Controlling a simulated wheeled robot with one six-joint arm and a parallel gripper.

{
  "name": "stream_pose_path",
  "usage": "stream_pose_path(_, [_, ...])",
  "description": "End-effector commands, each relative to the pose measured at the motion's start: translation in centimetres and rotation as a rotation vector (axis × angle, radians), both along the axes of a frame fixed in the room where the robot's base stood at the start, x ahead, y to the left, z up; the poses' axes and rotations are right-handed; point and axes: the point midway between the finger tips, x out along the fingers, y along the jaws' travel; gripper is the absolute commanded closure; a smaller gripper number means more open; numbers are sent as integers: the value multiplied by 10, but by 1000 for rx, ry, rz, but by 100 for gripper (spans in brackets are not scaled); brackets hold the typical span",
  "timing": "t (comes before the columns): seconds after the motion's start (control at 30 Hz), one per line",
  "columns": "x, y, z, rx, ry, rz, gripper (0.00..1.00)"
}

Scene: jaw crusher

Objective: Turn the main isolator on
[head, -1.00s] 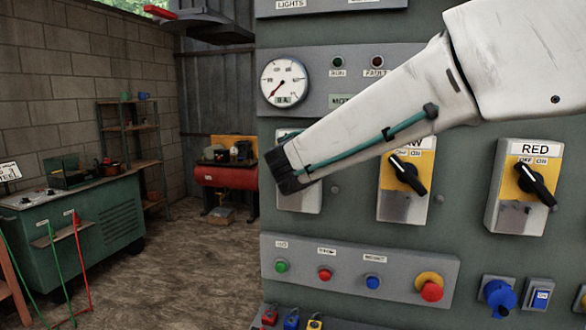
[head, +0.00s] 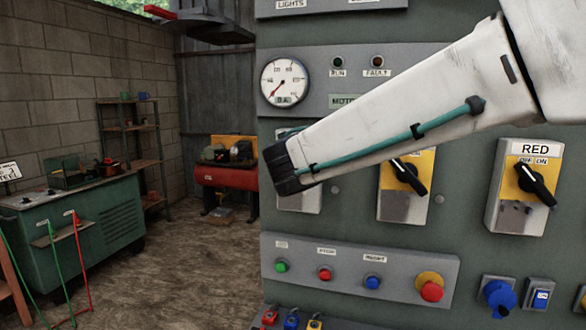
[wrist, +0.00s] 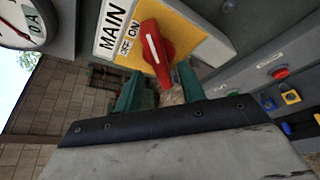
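The main isolator is a grey box with a yellow plate (wrist: 183,38), a MAIN label and OFF and ON marks. Its red handle (wrist: 153,42) has a white line, and its exact setting is hard to tell. In the wrist view my gripper (wrist: 160,75) is open, its two teal fingers apart, with the handle's near end showing at the gap between them. I cannot tell whether they touch it. In the head view the dark end of my gripper (head: 287,168) is in front of the isolator box (head: 305,200), hiding most of it and the handle.
To the right are a yellow-plated switch (head: 405,180) partly behind my arm and the RED switch (head: 530,180). A gauge (head: 284,82) is above. A button panel (head: 360,270) with a red mushroom button (head: 431,288) is below. Open floor (head: 190,260) lies left of the cabinet.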

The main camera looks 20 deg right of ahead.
Motion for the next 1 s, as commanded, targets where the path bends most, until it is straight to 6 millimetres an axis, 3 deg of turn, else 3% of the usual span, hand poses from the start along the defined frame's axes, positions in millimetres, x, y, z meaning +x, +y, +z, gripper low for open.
stream_pose_path(0.1, [-19,7,6,1,-1,3,60])
stream_pose_path(0.3, [-34,13,9,1,2,2,60])
stream_pose_path(0.8, [-36,11,10,13,-4,-10,60])
stream_pose_path(0.93, [-48,-4,-10,148,17,-137,60])
stream_pose_path(1.0, [-67,-18,-29,273,45,-257,60])
